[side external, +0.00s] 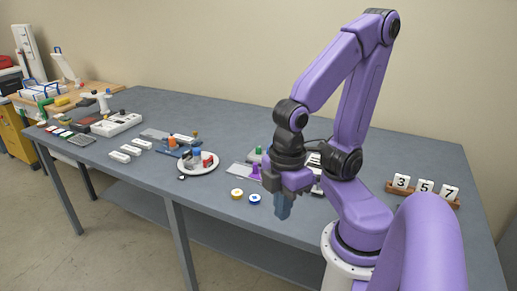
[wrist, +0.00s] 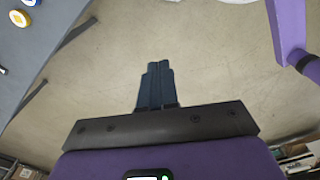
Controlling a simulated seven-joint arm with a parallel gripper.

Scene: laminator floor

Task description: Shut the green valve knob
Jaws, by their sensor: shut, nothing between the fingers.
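A small green knob-like piece (side external: 258,150) stands upright on a grey plate on the table, next to a purple piece, in the side view. It is small in the picture, and I cannot tell whether it is open or shut. My gripper (side external: 283,210) hangs pointing down near the table's front edge, in front of and to the right of the green piece and apart from it. Its blue fingers are together and empty. The wrist view shows the closed fingers (wrist: 158,68) over bare floor; no green knob is seen there.
A yellow-rimmed disc (side external: 237,194) and a blue-rimmed disc (side external: 254,198) lie near the front edge. A purple piece (side external: 254,171) stands beside the green one. A white round plate (side external: 198,168) holds small items. Number tiles (side external: 425,188) stand at the right.

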